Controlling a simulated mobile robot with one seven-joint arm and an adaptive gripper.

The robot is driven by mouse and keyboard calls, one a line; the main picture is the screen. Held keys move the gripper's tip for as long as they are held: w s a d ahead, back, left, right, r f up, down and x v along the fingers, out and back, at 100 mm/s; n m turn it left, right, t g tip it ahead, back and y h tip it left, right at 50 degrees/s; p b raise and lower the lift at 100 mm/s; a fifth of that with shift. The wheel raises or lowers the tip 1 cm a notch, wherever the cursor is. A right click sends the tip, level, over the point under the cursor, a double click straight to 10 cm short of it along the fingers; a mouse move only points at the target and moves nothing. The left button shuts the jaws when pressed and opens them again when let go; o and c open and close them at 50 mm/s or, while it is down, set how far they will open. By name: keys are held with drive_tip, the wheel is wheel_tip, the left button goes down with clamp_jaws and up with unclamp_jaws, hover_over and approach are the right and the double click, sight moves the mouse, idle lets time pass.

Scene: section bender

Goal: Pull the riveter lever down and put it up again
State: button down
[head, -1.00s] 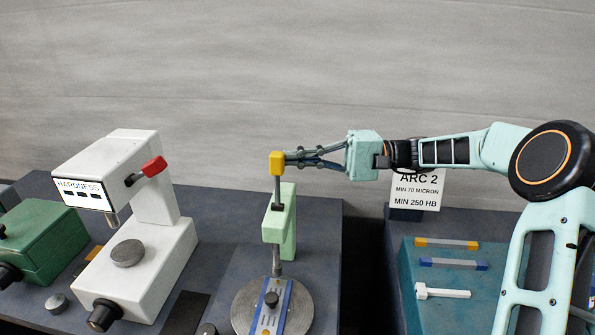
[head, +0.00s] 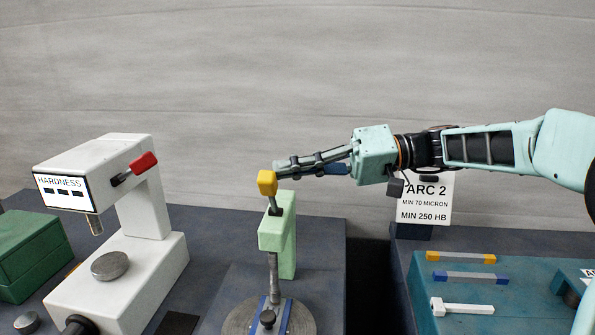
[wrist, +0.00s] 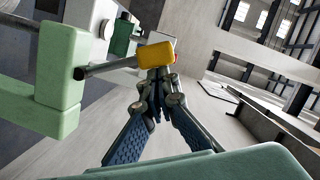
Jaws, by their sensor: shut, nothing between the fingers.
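The riveter is a pale green post (head: 277,236) over a round grey base (head: 240,318). Its lever is a short dark rod ending in a yellow knob (head: 267,183), standing above the post and leaning slightly. The knob also shows in the wrist view (wrist: 155,54), where the rod runs from the green head (wrist: 60,80) to it. My gripper (head: 280,169) is shut and empty, its fingertips right at the knob's upper right side. In the wrist view the closed fingertips (wrist: 160,76) sit just below the knob. I cannot tell whether they touch it.
A white hardness tester (head: 120,265) with a red handle (head: 143,162) stands left of the riveter. A teal tray (head: 425,300) with several bars lies at the right, in front of the ARC 2 sign (head: 425,197). A gap separates the two tables.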

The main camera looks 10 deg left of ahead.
drive_tip(key=shift+s+d+f, duration=0.1)
drive_tip(key=shift+f, duration=0.05)
idle(0.4)
drive_tip(key=v, duration=1.2)
